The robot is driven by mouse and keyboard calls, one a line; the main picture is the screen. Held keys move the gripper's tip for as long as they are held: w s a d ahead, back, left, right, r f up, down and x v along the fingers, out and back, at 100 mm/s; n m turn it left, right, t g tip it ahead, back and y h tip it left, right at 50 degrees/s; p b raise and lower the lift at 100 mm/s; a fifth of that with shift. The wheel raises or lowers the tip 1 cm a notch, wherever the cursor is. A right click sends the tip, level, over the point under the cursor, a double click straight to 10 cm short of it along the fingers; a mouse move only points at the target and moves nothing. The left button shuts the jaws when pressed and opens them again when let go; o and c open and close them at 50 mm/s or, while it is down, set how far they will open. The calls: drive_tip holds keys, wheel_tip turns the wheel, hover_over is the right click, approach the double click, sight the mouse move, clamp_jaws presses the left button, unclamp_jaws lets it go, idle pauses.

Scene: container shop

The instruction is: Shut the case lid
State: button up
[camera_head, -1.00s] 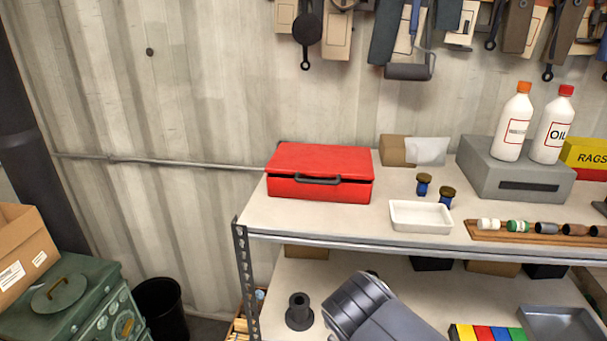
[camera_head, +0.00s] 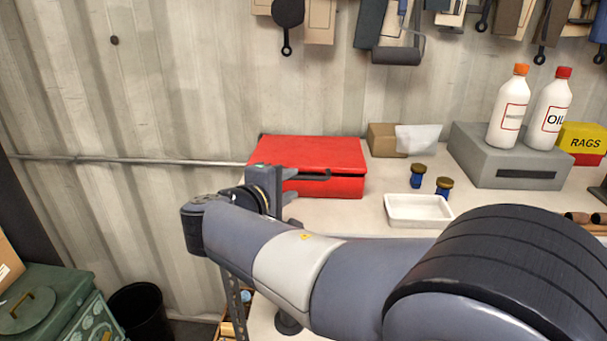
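A dark handle (camera_head: 318,175) is on the front. My gripper (camera_head: 296,184) is at the front left of the case, its two fingers apart and pointing right, with nothing seen between them. It hides the case's front left corner. I cannot tell whether it touches the case.
A white tray (camera_head: 418,222), two small blue jars with brown caps, a cardboard box (camera_head: 382,140) and a grey box (camera_head: 480,172) bearing two white bottles stand right of the case. Tools hang on the wall above. My arm covers much of the shelf front.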

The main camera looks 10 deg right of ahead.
sight(303, 178)
drive_tip(key=p+x, duration=0.1)
drive_tip(key=x, duration=0.6)
drive_tip(key=shift+w+d+p, duration=0.1)
drive_tip(key=shift+p, duration=0.2)
clamp_jaws()
